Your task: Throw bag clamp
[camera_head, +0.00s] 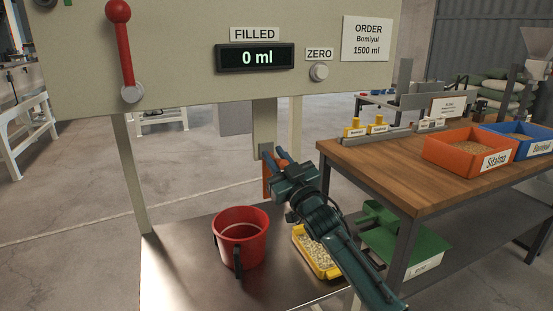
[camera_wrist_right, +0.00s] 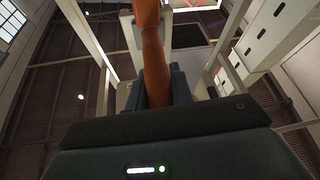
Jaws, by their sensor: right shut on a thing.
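An orange bar (camera_head: 267,184), which looks like the bag clamp's lever, shows beside the pale post under the panel in the head view. My right gripper (camera_head: 274,158) reaches up to it from the lower right and is shut on it. In the right wrist view the orange bar (camera_wrist_right: 153,60) runs up from between the dark fingers. The fingers hide part of the bar, and its far end is hard to make out. My left gripper is not in view.
A panel carries a red lever (camera_head: 122,45), a display (camera_head: 254,57) reading 0 ml and a zero knob (camera_head: 319,72). Below stand a red bucket (camera_head: 241,238) and a yellow tray (camera_head: 318,258) of pellets. A wooden table (camera_head: 400,162) with orange and blue bins is at right.

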